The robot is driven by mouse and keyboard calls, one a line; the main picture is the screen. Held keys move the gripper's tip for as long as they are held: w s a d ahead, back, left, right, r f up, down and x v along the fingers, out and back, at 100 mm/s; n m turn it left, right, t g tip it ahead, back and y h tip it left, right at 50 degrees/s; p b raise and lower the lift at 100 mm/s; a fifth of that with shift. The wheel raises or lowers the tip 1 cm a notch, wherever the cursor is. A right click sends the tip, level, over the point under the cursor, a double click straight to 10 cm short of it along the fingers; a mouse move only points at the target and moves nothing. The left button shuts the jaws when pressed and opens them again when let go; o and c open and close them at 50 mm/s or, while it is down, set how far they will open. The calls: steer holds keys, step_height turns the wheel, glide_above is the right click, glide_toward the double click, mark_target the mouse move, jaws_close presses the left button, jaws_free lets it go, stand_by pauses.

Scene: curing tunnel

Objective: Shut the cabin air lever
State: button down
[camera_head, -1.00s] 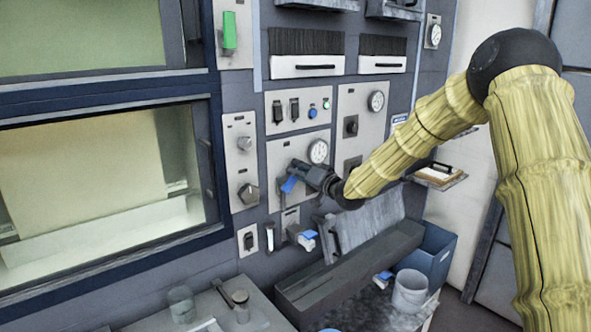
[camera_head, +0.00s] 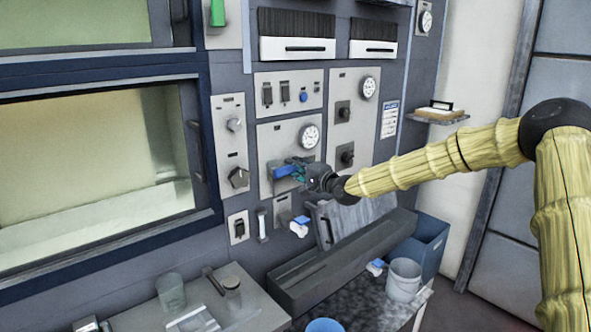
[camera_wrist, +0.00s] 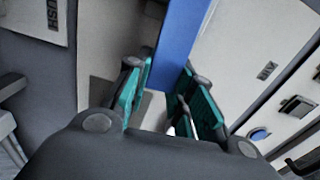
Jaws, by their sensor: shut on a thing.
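The blue lever (camera_head: 285,172) is on a light grey panel below a round gauge, and its handle points left, close to level. In the wrist view the blue lever (camera_wrist: 178,50) runs between the two teal-padded fingers. My gripper (camera_head: 298,170) is at the panel, shut on the blue lever; in the wrist view my gripper (camera_wrist: 165,95) has a pad on each side of it. The lever's pivot is hidden behind my gripper.
A round gauge (camera_head: 309,136) is just above my gripper. A dark knob (camera_head: 238,177) is to the left, beside the large window. Below are a sloped grey trough (camera_head: 345,262), a white bucket (camera_head: 404,280) and a blue bin (camera_head: 428,245).

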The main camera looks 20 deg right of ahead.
steer(key=shift+f+m, duration=0.35)
steer(key=shift+m, duration=0.05)
steer(key=c, duration=1.2)
jaws_free()
steer(key=shift+d, duration=0.1)
steer(key=v, duration=1.2)
steer(key=shift+d, duration=0.1)
